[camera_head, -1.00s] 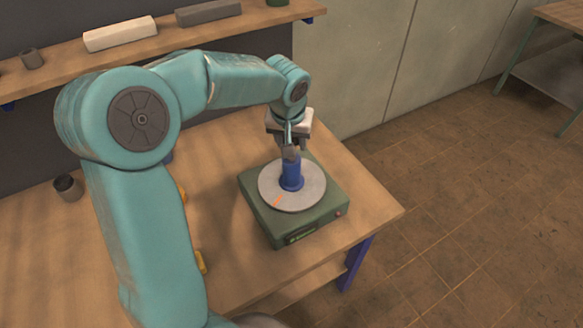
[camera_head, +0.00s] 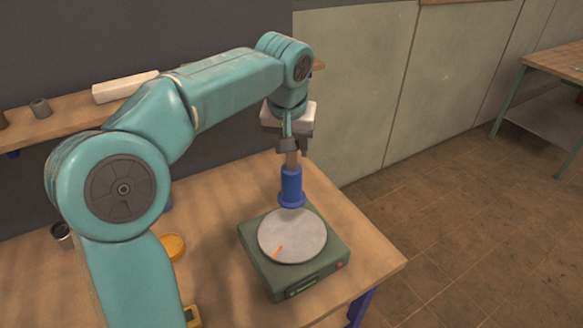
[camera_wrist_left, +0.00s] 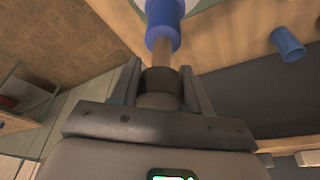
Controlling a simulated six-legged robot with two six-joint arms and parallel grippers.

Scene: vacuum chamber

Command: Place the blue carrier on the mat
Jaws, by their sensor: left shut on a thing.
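The blue carrier (camera_head: 291,187) has a flared lower rim and a brownish stem (camera_head: 292,160) on top. My left gripper (camera_head: 292,146) is shut on the stem, and the carrier hangs upright above the round grey plate (camera_head: 305,243) of a green device (camera_head: 262,270). In the left wrist view the carrier (camera_wrist_left: 163,20) shows beyond the fingers (camera_wrist_left: 160,88), with its stem between them. I cannot make out a mat for certain; a round yellow thing (camera_head: 172,246) lies on the table left of the device. My right gripper is not in view.
A second blue cylinder (camera_wrist_left: 288,44) stands on the table, mostly hidden behind my arm in the head view. A dark cup (camera_head: 62,232) and a yellow object (camera_head: 193,316) are at the left. A shelf (camera_head: 75,122) with a white block (camera_head: 125,86) runs behind.

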